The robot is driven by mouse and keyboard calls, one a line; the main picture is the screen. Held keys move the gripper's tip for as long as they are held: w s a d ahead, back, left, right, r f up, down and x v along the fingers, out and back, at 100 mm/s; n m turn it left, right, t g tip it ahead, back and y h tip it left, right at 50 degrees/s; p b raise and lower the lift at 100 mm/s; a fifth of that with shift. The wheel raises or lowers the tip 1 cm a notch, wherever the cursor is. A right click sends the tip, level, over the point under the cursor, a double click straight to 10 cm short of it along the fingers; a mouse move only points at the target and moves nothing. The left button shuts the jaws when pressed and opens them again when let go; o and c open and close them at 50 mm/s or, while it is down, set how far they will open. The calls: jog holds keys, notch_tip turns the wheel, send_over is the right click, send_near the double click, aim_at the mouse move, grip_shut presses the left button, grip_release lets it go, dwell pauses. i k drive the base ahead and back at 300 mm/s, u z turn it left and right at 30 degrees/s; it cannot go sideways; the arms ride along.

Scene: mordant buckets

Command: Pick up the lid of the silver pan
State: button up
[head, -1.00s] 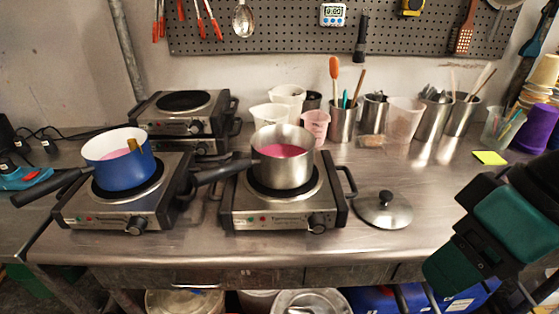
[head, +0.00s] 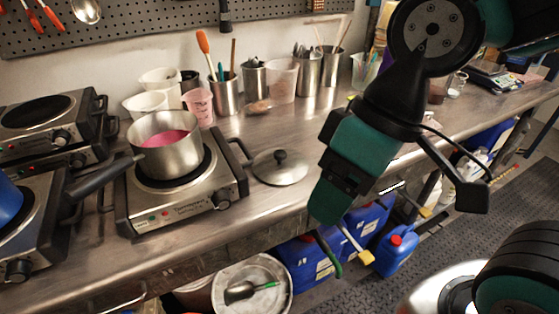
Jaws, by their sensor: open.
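The silver pan (head: 178,160) stands on the middle hot plate with pink liquid inside, its dark handle pointing left. Its round metal lid (head: 290,171) with a black knob (head: 280,157) lies flat on the steel bench, right of that hot plate. My gripper (head: 325,212) is green and black, in front of the bench edge to the right of the lid and apart from it.
The hot plate (head: 218,191) with a side handle stands close left of the lid. Metal cups of tools and a clear beaker (head: 283,80) line the back. A blue pan (head: 8,200) is at far left. Blue canisters (head: 304,262) stand below the bench.

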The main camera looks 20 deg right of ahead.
aim_at(277, 166)
jog(key=u, duration=3.3)
jog(key=k, duration=1.4)
jog(key=z, duration=1.35)
jog(key=i, duration=0.5)
